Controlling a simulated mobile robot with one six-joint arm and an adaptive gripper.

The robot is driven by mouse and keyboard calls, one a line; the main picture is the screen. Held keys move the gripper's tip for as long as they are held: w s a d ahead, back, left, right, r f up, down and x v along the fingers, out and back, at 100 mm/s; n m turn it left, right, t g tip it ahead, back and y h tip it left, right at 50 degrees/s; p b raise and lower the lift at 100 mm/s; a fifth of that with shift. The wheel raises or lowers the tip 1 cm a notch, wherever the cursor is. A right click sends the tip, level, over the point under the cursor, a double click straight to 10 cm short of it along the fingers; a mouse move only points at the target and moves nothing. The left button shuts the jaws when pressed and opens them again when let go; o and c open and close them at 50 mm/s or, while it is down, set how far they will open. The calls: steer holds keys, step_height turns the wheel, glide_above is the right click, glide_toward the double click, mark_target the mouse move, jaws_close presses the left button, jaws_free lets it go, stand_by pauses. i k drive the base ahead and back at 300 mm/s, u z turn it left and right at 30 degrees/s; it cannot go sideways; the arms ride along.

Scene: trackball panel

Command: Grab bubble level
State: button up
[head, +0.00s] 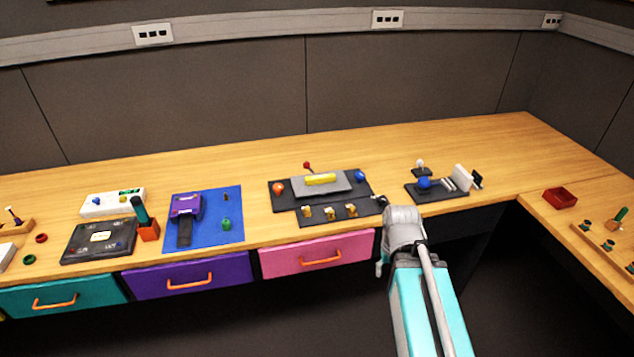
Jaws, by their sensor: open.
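A yellow bar that looks like the bubble level (320,179) lies on a grey raised plate (334,188) in the head view. The plate sits on a dark panel (284,203) at the middle of the bench. An orange ball (278,187) and a blue ball (360,176) flank the plate. A red-tipped knob (307,166) stands behind it. My gripper (379,199) is at the panel's right front corner, to the right of and nearer than the yellow bar. It is open, small and partly hidden by my arm, and is apart from the bar.
Several small yellow pieces (330,212) stand on the panel's front strip. A blue ball fixture (424,183) is to the right. A blue mat (207,237) with a purple device lies left. A pink drawer (318,255) is below the bench edge. The bench behind the panel is clear.

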mark_target(310, 180)
steer(key=u, duration=0.35)
steer(key=k, duration=0.4)
steer(key=u, duration=0.9)
steer(key=k, duration=0.9)
steer(key=u, duration=0.55)
steer(key=i, duration=1.55)
steer(key=z, duration=1.2)
steer(key=i, duration=0.85)
steer(key=z, duration=0.7)
